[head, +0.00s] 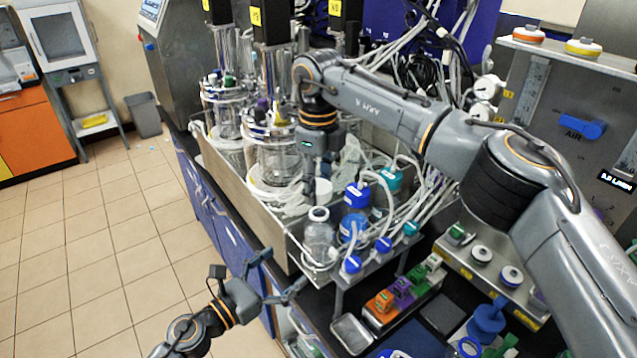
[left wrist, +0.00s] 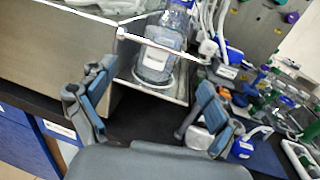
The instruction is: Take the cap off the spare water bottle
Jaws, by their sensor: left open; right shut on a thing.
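The spare water bottle (head: 319,236) is clear and stands upright at the front corner of the reactor bench. Its mouth is uncovered. It also shows in the left wrist view (left wrist: 158,58), with its top cut off by the frame edge. My right gripper (head: 320,174) is above the bottle, shut on a white cap (head: 323,190). The cap is apart from the bottle's neck. My left gripper (head: 284,270) is open and empty, lower and to the left of the bottle. Its two spread fingers show in the left wrist view (left wrist: 154,92).
Blue-capped bottles (head: 356,195) and tubing crowd the right of the spare bottle. Glass reactors (head: 275,160) stand behind it. A rack of coloured blocks (head: 402,293) and a metal tray (head: 352,333) lie on the dark bench in front.

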